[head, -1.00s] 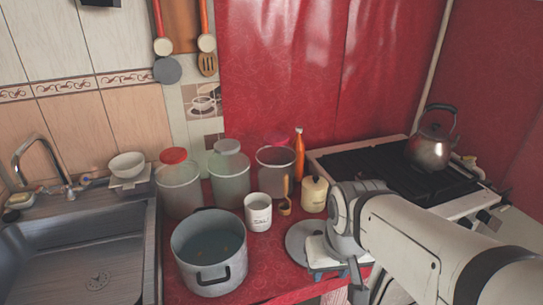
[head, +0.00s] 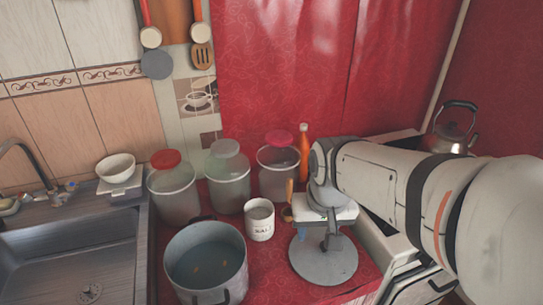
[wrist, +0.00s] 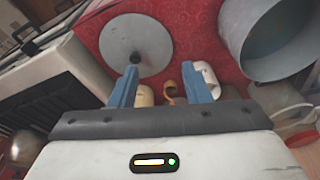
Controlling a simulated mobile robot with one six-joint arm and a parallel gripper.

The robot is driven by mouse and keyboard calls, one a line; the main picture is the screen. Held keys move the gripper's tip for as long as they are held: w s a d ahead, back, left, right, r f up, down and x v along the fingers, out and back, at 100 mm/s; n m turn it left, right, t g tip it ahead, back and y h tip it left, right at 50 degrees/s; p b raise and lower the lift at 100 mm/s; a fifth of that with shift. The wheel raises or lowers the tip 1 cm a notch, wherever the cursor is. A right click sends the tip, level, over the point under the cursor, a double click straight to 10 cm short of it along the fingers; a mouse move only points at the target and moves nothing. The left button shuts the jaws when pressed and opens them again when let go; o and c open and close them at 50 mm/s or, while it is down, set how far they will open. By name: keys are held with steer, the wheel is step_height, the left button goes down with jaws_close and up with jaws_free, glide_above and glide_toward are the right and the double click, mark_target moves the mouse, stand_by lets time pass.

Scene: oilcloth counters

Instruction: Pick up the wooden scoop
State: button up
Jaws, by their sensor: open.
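The wooden scoop (head: 290,190) stands handle up on the red counter, just right of the white mug (head: 260,222). In the head view my gripper and arm partly cover it. In the wrist view the scoop (wrist: 169,94) shows as a brown curved piece beyond and between the blue fingers, its lower part cut off by my gripper body. My gripper (wrist: 160,69) is open and empty, above the counter near the round grey lid (head: 323,268), apart from the scoop. In the wrist view the cream jar (wrist: 145,96) and the mug (wrist: 207,78) flank the scoop.
A large grey pot (head: 205,262) stands front left of the mug. Several lidded clear canisters (head: 228,180) and an orange bottle (head: 304,150) line the back. The stove with a kettle (head: 453,130) is at the right, the sink (head: 75,250) at the left.

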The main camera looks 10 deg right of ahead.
steer(key=w+m+g+p, duration=0.1)
steer(key=w+m+p, duration=0.25)
steer(key=w, duration=1.05)
steer(key=m+g+p, duration=0.1)
steer(key=m+p, duration=0.2)
steer(key=m, duration=0.1)
glide_toward(289, 198)
steer(key=shift+w+a+n, duration=0.2)
steer(key=shift+w+n, duration=0.05)
steer(key=shift+w+f, duration=0.15)
steer(key=shift+f, duration=0.1)
steer(key=f+p, duration=0.1)
steer(key=f, duration=0.3)
steer(key=f+p, duration=0.1)
steer(key=f, duration=0.2)
steer(key=shift+w+d+f, duration=0.15)
steer(key=shift+d+f, duration=0.05)
steer(key=shift+f, duration=0.2)
steer(key=shift+c, duration=0.2)
jaws_close()
